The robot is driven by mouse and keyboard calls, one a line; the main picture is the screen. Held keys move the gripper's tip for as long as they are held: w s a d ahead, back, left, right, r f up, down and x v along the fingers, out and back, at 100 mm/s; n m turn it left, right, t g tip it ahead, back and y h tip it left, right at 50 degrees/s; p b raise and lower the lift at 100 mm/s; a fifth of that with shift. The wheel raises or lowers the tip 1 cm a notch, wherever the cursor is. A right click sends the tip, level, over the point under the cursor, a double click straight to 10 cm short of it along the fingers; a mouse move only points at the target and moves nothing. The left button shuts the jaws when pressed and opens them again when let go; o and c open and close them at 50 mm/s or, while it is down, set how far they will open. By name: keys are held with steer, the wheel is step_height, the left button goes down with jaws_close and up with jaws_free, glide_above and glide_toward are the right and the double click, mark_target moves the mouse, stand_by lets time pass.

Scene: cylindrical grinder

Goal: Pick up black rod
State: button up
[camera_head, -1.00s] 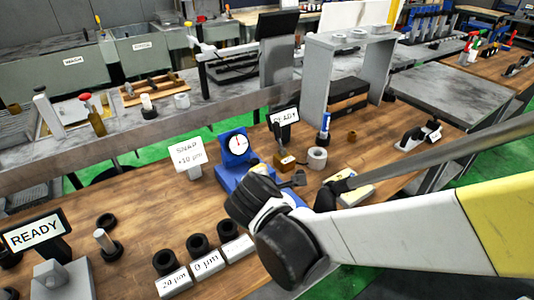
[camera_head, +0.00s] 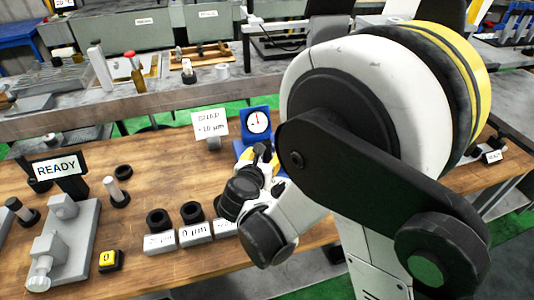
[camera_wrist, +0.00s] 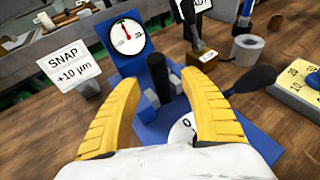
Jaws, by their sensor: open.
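In the wrist view, a dark upright rod-like piece (camera_wrist: 157,72) shows between the fingers at the blue dial gauge stand (camera_wrist: 127,62). It looks like the black rod, but dark gauge parts beside it make this hard to tell. My gripper (camera_wrist: 164,86) has its two yellow fingers spread, with the dark piece beyond the gap between the tips. I see no contact. In the head view, my gripper (camera_head: 266,160) is low in front of the blue gauge (camera_head: 257,121), and my arm hides much of the area.
A SNAP +10 µm sign (camera_wrist: 70,62) stands left of the gauge. A grey ring (camera_wrist: 246,50) and a yellow-topped block (camera_wrist: 297,82) are to the right. Black rings on labelled blocks (camera_head: 194,232) stand close to my wrist on the left.

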steer(key=b+x, duration=0.1)
steer(key=x, duration=0.3)
steer(key=shift+b, duration=0.35)
steer(key=shift+w+f, duration=0.1)
steer(key=shift+w, duration=0.35)
steer(key=shift+s, duration=0.1)
jaws_close()
